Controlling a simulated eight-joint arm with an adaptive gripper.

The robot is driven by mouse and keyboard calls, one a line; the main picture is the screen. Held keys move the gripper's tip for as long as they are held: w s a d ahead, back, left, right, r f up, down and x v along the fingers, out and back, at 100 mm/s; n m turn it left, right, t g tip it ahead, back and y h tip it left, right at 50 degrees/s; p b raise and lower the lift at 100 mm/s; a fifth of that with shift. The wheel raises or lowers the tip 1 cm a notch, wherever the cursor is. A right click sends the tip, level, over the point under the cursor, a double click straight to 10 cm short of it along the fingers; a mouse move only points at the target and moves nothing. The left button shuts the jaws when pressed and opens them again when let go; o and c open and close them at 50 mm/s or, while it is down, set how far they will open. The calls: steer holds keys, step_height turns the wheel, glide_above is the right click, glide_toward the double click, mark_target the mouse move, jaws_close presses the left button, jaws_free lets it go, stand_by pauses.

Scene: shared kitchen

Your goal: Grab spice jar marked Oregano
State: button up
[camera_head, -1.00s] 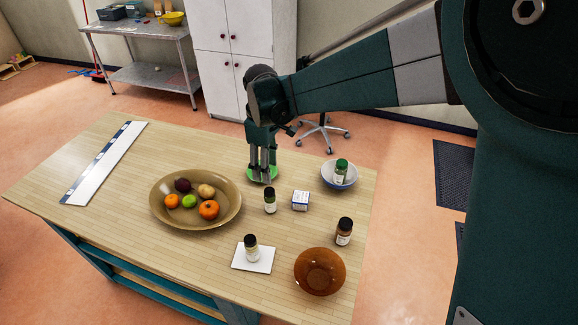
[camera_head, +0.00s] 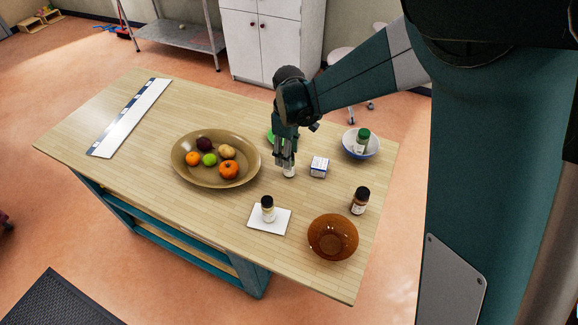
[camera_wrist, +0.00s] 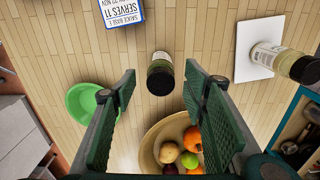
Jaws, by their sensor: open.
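My gripper (camera_head: 285,165) is open and points down over a small spice jar (camera_head: 289,172) near the middle of the table. In the head view the fingers hide most of this jar; only its pale lower part shows. In the wrist view the jar (camera_wrist: 160,75) has a dark lid and a greenish body, and appears ahead between the two open fingers. I cannot tell whether the fingers touch it. Its label is not readable. Other jars are a black-lidded one (camera_head: 267,210), a brown one (camera_head: 359,203) and a green-lidded one (camera_head: 362,140); their labels are unreadable too.
A small blue-white box (camera_head: 319,167) stands close right of the gripper. A green dish (camera_wrist: 85,100) lies behind it. A fruit platter (camera_head: 185,178) is left.

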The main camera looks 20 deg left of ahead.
steer(key=shift+f, duration=1.05)
steer(key=shift+s+f, duration=0.1)
steer(key=shift+f, duration=2.5)
steer(key=c, duration=1.1)
steer(key=shift+o, duration=0.2)
steer(key=shift+r, duration=0.1)
steer(key=shift+r, duration=4.9)
